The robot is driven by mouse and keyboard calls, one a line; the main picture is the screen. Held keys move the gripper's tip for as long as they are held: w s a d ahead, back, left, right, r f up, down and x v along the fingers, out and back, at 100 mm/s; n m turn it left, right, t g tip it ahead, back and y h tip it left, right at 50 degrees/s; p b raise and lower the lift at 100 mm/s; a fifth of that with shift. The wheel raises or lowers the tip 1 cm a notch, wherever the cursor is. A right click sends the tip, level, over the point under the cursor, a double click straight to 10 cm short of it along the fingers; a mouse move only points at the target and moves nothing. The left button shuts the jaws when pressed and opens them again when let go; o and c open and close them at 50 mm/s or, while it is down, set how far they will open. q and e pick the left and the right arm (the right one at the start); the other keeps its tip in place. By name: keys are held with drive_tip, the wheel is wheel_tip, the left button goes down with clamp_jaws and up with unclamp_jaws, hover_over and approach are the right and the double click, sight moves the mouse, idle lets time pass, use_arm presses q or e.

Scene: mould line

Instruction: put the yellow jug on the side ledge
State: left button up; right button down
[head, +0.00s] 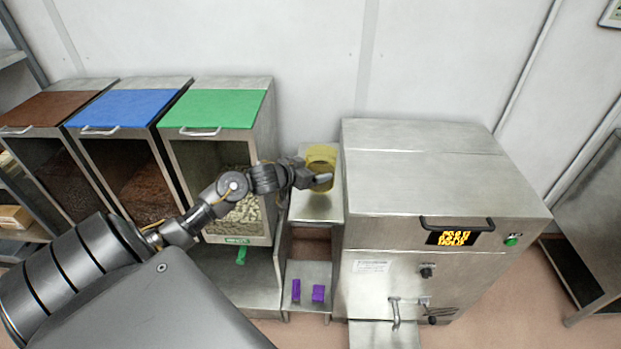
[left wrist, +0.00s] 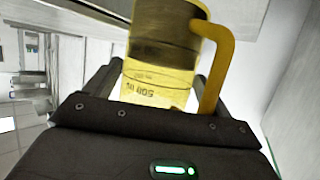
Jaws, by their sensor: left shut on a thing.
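The yellow jug (head: 321,160) is translucent with measuring marks and a handle. In the head view it is at the narrow steel side ledge (head: 316,208), between the green-lidded bin and the large steel machine. My left gripper (head: 318,178) is shut on the jug. In the left wrist view the jug (left wrist: 162,55) sits between the fingers of the left gripper (left wrist: 160,88), with its handle to the right. I cannot tell whether the jug's base touches the ledge. My right gripper is not in view.
Bins with brown (head: 55,108), blue (head: 125,107) and green (head: 212,108) lids stand at the left. The steel machine (head: 430,180) stands close right of the ledge. Two small purple pieces (head: 318,293) lie on a lower shelf (head: 308,272).

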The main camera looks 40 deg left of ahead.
use_arm(q)
drive_tip(key=f, duration=0.1)
drive_tip(key=f+p, duration=0.1)
drive_tip(key=f, duration=0.1)
drive_tip(key=shift+a, duration=0.35)
drive_tip(key=shift+f, duration=0.3)
drive_tip(key=shift+f, duration=0.2)
drive_tip(key=o, duration=1.3)
drive_tip(key=shift+s, duration=0.1)
drive_tip(key=shift+o, duration=0.2)
drive_tip(key=shift+r, duration=0.15)
drive_tip(key=shift+s, duration=0.35)
drive_tip(key=d+b+v, duration=0.1)
drive_tip(key=v, duration=1)
drive_tip(key=shift+a+r, duration=0.25)
drive_tip(key=shift+a, duration=0.15)
